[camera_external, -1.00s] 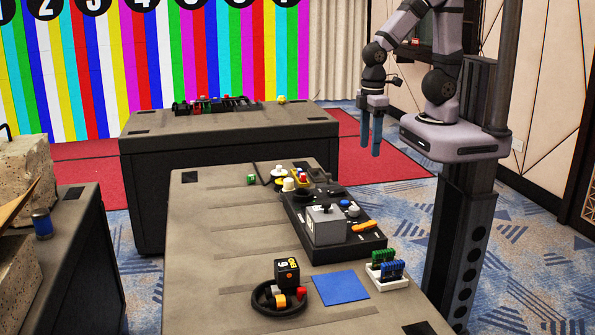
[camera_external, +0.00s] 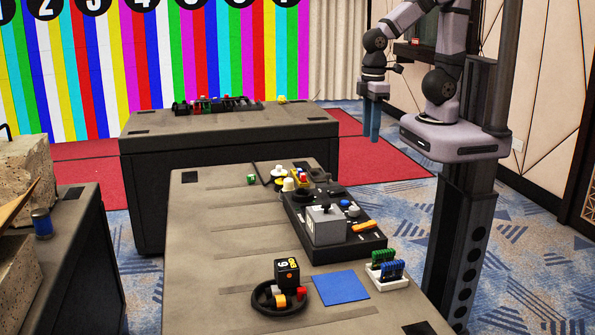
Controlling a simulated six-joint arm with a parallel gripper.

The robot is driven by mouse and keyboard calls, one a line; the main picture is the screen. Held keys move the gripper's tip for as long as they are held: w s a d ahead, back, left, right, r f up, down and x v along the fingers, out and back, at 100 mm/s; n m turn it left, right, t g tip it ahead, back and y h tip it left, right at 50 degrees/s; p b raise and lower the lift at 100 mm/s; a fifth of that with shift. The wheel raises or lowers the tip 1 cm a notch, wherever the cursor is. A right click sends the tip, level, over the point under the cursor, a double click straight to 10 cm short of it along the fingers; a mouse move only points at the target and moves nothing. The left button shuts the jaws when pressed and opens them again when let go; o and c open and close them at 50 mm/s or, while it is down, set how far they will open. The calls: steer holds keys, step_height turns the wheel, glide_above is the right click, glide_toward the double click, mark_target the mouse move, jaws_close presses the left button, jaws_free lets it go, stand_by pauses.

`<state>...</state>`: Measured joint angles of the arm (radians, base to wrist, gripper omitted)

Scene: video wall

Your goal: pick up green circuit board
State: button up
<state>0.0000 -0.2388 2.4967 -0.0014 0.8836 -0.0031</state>
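The green circuit board (camera_external: 383,256) stands upright in a small white holder (camera_external: 388,283) at the right edge of the near table. A blue board (camera_external: 391,269) stands in the same holder, in front of the green one. My gripper (camera_external: 371,138) hangs with its blue fingers pointing down, above and behind the table's right side, well apart from the boards. There is a gap between the fingers, and nothing shows between them.
A grey control box with a joystick (camera_external: 326,224) stands on a black panel (camera_external: 353,247) left of the holder. A blue square mat (camera_external: 340,287) lies flat nearby. A black round tray (camera_external: 264,299) holds a dark cube (camera_external: 287,273) and small blocks. The table's left side is clear.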

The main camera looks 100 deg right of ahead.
steer(key=w+a+f+n+t+h+b, duration=0.25)
steer(key=w+n+h+b, duration=0.2)
steer(key=n, duration=0.55)
steer(key=w+a+f+n+t+h+b, duration=0.1)
steer(key=w+a+n+t+h+b, duration=0.4)
steer(key=n, duration=0.6)
steer(key=s+a+r+n+t+y+b, duration=0.1)
steer(key=a+n+t+y+b, duration=0.25)
steer(key=a, duration=0.55)
steer(key=s+a+r+n+t+y+b, duration=0.1)
steer(key=s+a+r+n+t+y, duration=0.2)
steer(key=a+n, duration=0.5)
steer(key=a+n+t+y+b, duration=0.2)
steer(key=a+n+t+y, duration=0.15)
steer(key=a, duration=0.55)
glide_toward(373, 257)
steer(key=w, duration=0.3)
steer(key=shift+w+f+t+h, duration=0.15)
steer(key=shift+w+t+h, duration=0.1)
steer(key=shift+w, duration=0.1)
steer(key=shift+w+f+p, duration=0.15)
steer(key=shift+w+p, duration=0.45)
steer(key=shift+w, duration=3.1)
